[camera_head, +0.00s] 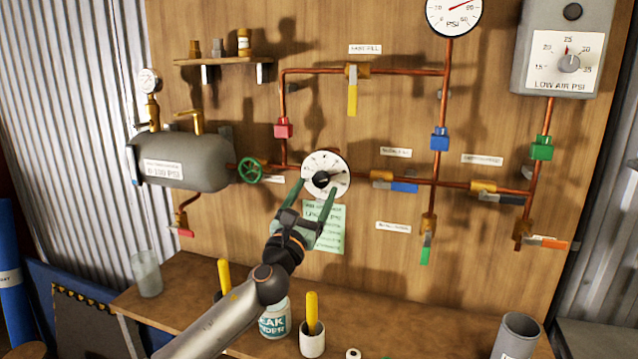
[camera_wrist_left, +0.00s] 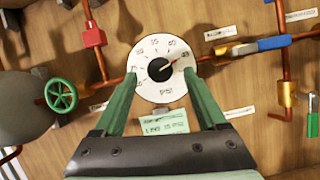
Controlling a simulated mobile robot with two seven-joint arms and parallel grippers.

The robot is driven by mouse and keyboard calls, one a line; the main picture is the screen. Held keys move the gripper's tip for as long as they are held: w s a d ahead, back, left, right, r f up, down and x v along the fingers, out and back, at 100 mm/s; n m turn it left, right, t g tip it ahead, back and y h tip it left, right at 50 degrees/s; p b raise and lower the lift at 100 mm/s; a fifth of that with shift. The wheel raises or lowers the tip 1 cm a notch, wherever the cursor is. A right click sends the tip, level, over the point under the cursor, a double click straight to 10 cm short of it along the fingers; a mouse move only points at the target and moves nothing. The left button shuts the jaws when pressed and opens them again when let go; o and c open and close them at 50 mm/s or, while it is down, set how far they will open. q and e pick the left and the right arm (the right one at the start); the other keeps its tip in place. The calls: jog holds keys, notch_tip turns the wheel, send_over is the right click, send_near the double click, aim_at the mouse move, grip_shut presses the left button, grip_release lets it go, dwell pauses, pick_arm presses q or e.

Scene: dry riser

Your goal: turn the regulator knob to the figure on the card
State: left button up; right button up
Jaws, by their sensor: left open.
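The regulator knob (camera_head: 321,179) is a small black knob at the centre of a round white dial (camera_head: 313,160) on the wooden board. It also shows in the left wrist view (camera_wrist_left: 159,70), its pointer towards the upper right of the dial. A pale green card (camera_head: 331,236) hangs just below the dial; its figure is too small to read surely. My left gripper (camera_head: 318,187) is open, its green fingers reaching up to the dial. In the left wrist view the fingers (camera_wrist_left: 160,76) stand either side of the knob; I cannot tell whether they touch it. My right gripper is out of view.
A green handwheel (camera_head: 251,170) and a grey tank (camera_head: 187,160) are left of the dial. Copper pipes with several coloured lever valves run around it, including a blue-handled one (camera_head: 404,187) at right. Below, a shelf holds a white tub (camera_head: 274,322) and a cup (camera_head: 312,343).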

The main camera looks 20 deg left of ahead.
aim_at(320, 182)
pick_arm(q)
jog(key=shift+x, duration=1.55)
grip_shut()
